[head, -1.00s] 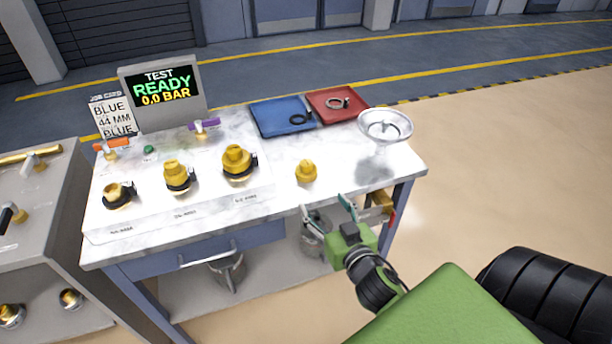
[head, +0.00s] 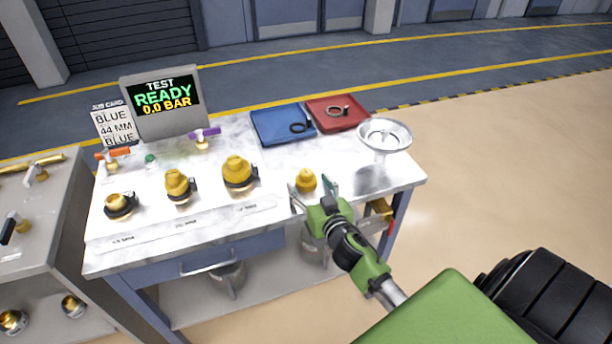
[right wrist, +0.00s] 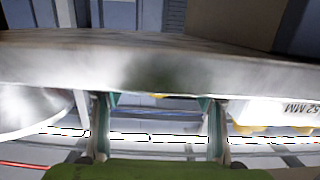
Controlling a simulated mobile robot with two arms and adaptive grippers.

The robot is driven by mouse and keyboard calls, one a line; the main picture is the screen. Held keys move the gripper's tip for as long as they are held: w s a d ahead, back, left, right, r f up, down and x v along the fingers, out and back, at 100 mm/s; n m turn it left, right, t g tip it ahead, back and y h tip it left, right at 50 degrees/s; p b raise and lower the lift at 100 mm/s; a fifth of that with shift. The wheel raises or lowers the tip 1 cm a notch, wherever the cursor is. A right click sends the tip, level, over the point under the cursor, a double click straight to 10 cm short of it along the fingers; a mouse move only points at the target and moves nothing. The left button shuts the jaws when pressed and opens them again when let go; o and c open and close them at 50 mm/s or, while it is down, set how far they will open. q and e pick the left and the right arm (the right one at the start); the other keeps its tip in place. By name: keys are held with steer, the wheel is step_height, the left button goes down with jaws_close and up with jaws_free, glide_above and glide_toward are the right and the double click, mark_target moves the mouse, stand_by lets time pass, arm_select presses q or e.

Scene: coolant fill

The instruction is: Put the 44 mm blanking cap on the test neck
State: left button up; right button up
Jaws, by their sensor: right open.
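A small yellow cap-like piece (head: 306,180) stands alone on the marble bench top; its size marking is not readable. My right gripper (head: 313,191) is open, its fingers appearing on either side of that piece in the head view, with no visible grip. In the right wrist view my open fingers (right wrist: 163,130) face the bench edge, and only a yellow sliver shows between them. Three fittings stand on the raised panel: a brass left one (head: 119,204), a yellow middle one (head: 177,184) and a larger yellow right one (head: 238,172), each with a dark clamp. My left gripper is out of view.
A job card (head: 114,124) reads BLUE, 44 MM, BLUE. The display (head: 167,98) reads TEST READY 0.0 BAR. A blue tray (head: 272,128) and red tray (head: 325,121) hold rings. A label (right wrist: 288,108) reads 52 MM.

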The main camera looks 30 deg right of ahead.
steer(key=shift+x, duration=1.45)
steer(key=shift+c, duration=0.5)
steer(key=c, duration=1)
steer(key=shift+r, duration=0.1)
